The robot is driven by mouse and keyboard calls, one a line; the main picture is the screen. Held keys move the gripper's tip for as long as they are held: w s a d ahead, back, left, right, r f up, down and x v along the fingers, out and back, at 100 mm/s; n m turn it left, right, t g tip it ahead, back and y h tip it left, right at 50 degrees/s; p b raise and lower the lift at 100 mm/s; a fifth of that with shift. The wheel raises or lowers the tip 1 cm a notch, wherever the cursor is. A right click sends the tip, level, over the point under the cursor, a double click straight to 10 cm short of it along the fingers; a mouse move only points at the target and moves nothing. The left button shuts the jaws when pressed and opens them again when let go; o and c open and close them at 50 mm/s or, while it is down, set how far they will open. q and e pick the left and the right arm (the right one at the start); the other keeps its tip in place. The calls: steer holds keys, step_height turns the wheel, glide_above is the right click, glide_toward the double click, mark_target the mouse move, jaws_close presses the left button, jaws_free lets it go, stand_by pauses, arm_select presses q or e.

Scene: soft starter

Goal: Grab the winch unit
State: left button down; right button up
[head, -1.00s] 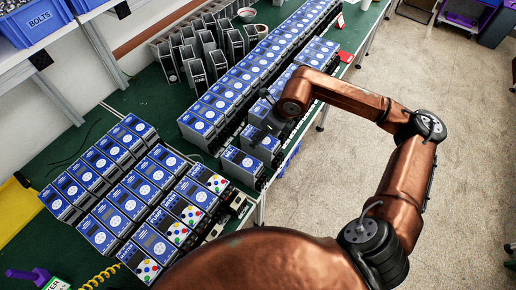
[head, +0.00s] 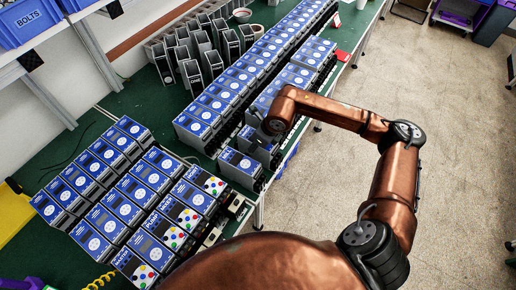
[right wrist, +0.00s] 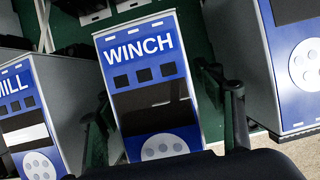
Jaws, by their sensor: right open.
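The winch unit (right wrist: 150,85) is a grey box with a blue front marked WINCH, dark buttons, a dark window and a light round dial. It fills the middle of the right wrist view. In the head view the winch unit (head: 259,150) is partly hidden in the short right-hand row. My right gripper (right wrist: 168,115) is open, with one finger to each side of the winch unit; it is not clear that either touches. In the head view the right gripper (head: 262,134) is a dark shape under the wrist. My left gripper is not in view.
A MILL unit (right wrist: 32,120) stands close on the left and another blue-fronted unit (right wrist: 290,65) close on the right. A long row of units (head: 225,92) runs behind. A block of units (head: 125,195) fills the near bench, and grey housings (head: 205,50) stand further back.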

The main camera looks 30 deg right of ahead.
steer(key=shift+f, duration=0.2)
stand_by(0.5)
jaws_close()
stand_by(0.9)
